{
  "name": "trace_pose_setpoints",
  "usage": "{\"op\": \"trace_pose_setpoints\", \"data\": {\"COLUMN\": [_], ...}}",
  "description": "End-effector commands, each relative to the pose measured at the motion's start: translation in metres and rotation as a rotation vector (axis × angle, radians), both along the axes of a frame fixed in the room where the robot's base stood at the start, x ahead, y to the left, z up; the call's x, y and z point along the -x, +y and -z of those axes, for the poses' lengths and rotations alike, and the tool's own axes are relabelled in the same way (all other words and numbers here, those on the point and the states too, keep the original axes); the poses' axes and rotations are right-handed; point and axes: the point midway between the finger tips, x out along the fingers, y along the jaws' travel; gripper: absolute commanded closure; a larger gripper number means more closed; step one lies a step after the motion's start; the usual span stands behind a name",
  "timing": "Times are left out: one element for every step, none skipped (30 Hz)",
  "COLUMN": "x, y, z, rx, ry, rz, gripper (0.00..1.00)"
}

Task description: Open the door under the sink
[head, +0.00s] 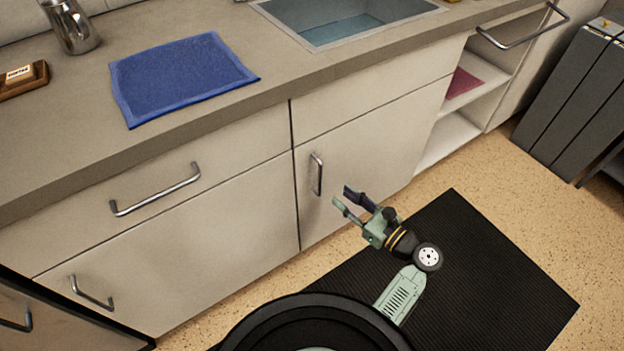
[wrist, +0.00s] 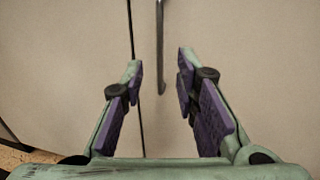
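The door under the sink (head: 370,168) is a beige cabinet door, and it is shut. Its vertical metal handle (head: 317,174) is near the door's left edge. In the wrist view the handle (wrist: 160,50) hangs down from the top edge, ahead of and between the fingertips, with its lower end in sight. My gripper (head: 344,200) is open and empty in front of the door, a little right of and below the handle in the head view. In the wrist view its two purple-padded fingers (wrist: 158,60) are wide apart and do not appear to touch the handle.
The sink (head: 345,22) is set in the counter, with a blue towel (head: 180,75) to its left. Another cabinet door (head: 180,250) with a handle adjoins on the left. Open shelves (head: 455,130) are to the right. A black mat (head: 490,270) covers the floor.

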Motion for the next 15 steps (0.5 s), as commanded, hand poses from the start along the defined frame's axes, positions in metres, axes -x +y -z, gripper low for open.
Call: {"op": "trace_pose_setpoints", "data": {"x": [-0.005, -0.008, -0.013, -0.018, -0.022, -0.027, -0.031, -0.035, -0.04, -0.044, -0.047, -0.051, -0.054, -0.057, -0.059], "y": [0.007, 0.011, 0.016, 0.02, 0.025, 0.031, 0.035, 0.039, 0.044, 0.048, 0.052, 0.057, 0.059, 0.062, 0.065], "z": [-0.002, -0.002, -0.002, -0.003, -0.003, -0.003, -0.003, -0.003, -0.003, -0.003, -0.003, -0.003, -0.002, -0.002, -0.002], "rx": [0.001, 0.001, 0.002, 0.002, 0.003, 0.003, 0.003, 0.003, 0.003, 0.003, 0.003, 0.003, 0.003, 0.003, 0.003], "ry": [-0.001, 0.0, -0.001, -0.002, -0.003, -0.003, -0.003, -0.003, -0.003, -0.003, -0.003, -0.003, -0.003, -0.003, -0.004], "rz": [-0.004, -0.005, -0.005, -0.005, -0.005, -0.006, -0.006, -0.006, -0.005, -0.005, -0.005, -0.005, -0.004, -0.004, -0.004], "gripper": [0.72, 0.72, 0.72, 0.72, 0.72, 0.72, 0.72, 0.72, 0.72, 0.72, 0.72, 0.72, 0.72, 0.72, 0.72]}}
